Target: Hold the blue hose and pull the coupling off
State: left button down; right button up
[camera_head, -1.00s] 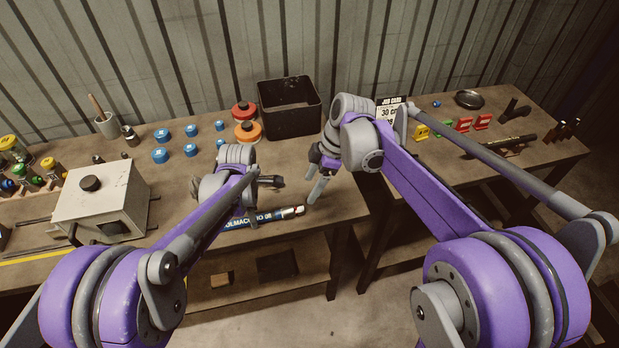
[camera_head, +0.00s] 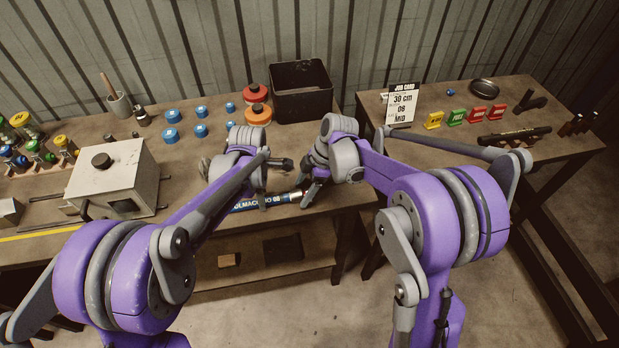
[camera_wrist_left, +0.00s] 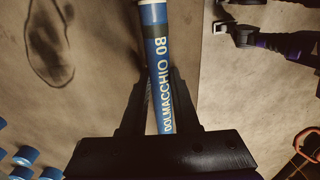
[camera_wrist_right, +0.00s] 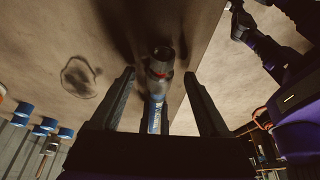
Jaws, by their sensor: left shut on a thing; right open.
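The blue hose (camera_head: 250,203), printed "DOLMACCHIO 08", lies near the front edge of the left table. It also shows in the left wrist view (camera_wrist_left: 163,80). My left gripper (camera_wrist_left: 158,100) is shut on the blue hose. The coupling (camera_wrist_right: 160,65), dark metal with a red ring, is on the hose's end, on the right in the head view (camera_head: 295,194). My right gripper (camera_wrist_right: 158,90) is open, its fingers on either side of the hose end in the right wrist view and apart from it. In the head view it is beside the coupling (camera_head: 312,190).
A black bin (camera_head: 300,95) stands at the back, beside red and orange round containers (camera_head: 257,113). Several blue caps (camera_head: 172,134) lie to the left. A grey box machine (camera_head: 115,180) stands further left. A job card (camera_head: 401,105) and coloured blocks (camera_head: 457,116) are on the right table.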

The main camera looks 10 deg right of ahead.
jog(key=shift+a+f, duration=0.2)
jog(key=shift+f, duration=0.35)
grip_shut()
dwell(0.5)
